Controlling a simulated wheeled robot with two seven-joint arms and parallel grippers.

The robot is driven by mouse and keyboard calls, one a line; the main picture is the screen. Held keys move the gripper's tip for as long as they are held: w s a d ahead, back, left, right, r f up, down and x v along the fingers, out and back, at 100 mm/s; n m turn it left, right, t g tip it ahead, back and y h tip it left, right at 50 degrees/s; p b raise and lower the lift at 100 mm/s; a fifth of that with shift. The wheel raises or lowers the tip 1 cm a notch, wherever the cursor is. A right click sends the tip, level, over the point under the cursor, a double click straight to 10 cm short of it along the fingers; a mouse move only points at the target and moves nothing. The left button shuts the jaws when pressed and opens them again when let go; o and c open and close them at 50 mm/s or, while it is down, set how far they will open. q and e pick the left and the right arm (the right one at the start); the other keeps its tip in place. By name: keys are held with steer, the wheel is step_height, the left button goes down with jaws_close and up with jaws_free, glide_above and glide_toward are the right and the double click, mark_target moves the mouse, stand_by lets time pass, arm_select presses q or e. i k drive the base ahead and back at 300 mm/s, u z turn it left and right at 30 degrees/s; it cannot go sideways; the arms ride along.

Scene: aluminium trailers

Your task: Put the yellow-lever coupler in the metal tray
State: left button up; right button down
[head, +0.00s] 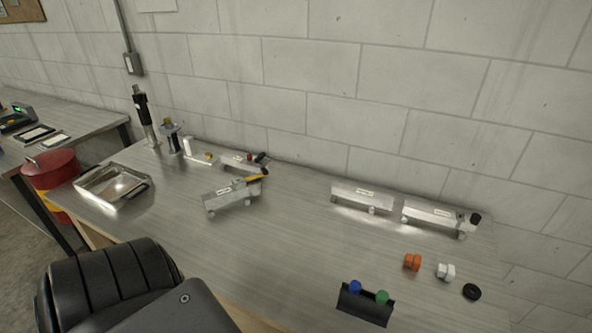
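The metal tray (108,183) is a shallow shiny tray at the left end of the workbench. Its bottom looks bare, and a dark piece shows along its right side. A small yellow lever (258,177) shows at the back right of a small aluminium trailer (230,199), left of the bench's middle. The grey coupler (240,183) under the lever seems to rest on or against that trailer; I cannot tell which. Neither of my grippers is in view.
More trailers stand behind (236,161) and to the right (362,197) (432,215). Orange (412,262) and white (446,271) parts, a black ring (471,291) and a black holder (364,304) lie front right. A red drum (50,170) stands left. The bench's middle is clear.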

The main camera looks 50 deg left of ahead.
mark_target(117, 187)
steer(key=z, duration=2.25)
steer(key=k, duration=1.6)
steer(key=u, duration=1.9)
